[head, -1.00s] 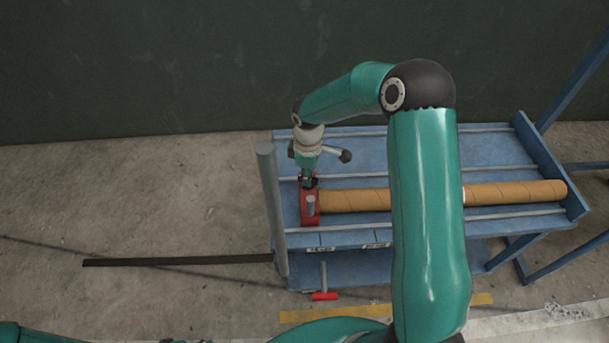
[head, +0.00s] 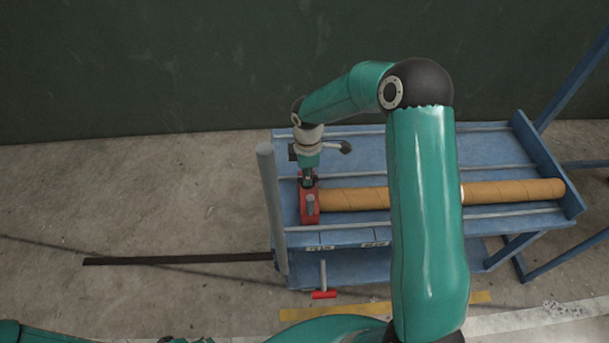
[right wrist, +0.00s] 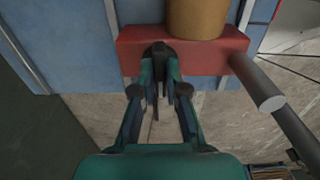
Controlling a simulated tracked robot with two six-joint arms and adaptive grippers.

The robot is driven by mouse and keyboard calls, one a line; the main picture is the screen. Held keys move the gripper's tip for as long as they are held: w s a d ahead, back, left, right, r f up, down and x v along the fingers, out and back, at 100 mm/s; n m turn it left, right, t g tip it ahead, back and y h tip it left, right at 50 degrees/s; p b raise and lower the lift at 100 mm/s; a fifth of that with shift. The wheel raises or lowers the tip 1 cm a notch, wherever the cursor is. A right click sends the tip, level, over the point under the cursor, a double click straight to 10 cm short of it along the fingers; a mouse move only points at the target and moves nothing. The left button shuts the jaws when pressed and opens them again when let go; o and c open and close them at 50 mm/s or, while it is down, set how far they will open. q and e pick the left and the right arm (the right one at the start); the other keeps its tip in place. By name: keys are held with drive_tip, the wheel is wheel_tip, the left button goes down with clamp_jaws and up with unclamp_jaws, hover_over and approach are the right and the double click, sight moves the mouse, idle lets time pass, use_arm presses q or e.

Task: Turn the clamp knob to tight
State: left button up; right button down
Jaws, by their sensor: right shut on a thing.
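A red clamp block (head: 309,217) sits at the left end of a brown cardboard-like roll (head: 510,190) on a blue rack. My right gripper (head: 307,180) points down at the back of this block. In the right wrist view, the red block (right wrist: 205,57) lies ahead, and my right gripper's fingers (right wrist: 159,72) are shut on a dark knob (right wrist: 158,50) at its near side. The fingertips hide part of the knob, and its turn marking cannot be read. A grey cylinder (right wrist: 258,86) sticks out from the block's other end. My left gripper is not in view.
The blue rack (head: 400,145) has raised rails across it. A grey post (head: 271,205) stands at its left edge. A red-handled tool (head: 323,294) is below the front edge. A dark bar (head: 180,259) lies on the concrete floor to the left.

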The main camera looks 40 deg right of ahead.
drive_tip(key=c, duration=1.2)
unclamp_jaws()
drive_tip(key=shift+w+d+r, duration=0.15)
drive_tip(key=shift+w, duration=0.1)
drive_tip(key=shift+s, duration=0.1)
wheel_tip(320, 180, up, 12)
